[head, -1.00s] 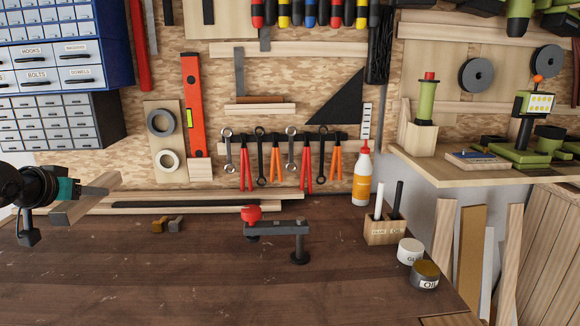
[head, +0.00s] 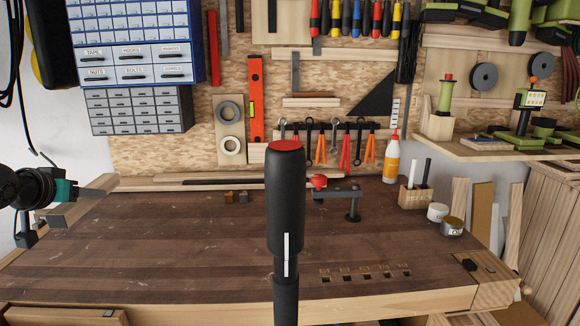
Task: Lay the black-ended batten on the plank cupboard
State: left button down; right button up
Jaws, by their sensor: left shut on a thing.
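My left gripper (head: 62,192) is at the left edge, above the left end of the bench. A cupboard of upright planks (head: 562,232) stands at the far right, beyond the bench's right end and partly cut off by the frame, well away from the gripper. My right gripper is not in view.
The dark workbench (head: 150,245) is mostly clear on the left. A clamp (head: 352,205), a pen block (head: 414,196), and tins (head: 452,227) stand towards its right. Strips (head: 215,182) lie along the back. Loose boards (head: 482,208) lean between bench and cupboard.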

pick_arm(q)
jog(key=s+d+f+m+h, duration=0.2)
jog(key=d+f, duration=0.1)
jog(key=d, duration=1.5)
jog(key=s+d+r, duration=0.4)
jog(key=s+d, duration=0.5)
jog(key=d, duration=0.3)
jog(key=shift+d+n+y, duration=0.15)
jog(key=shift+n+y, duration=0.25)
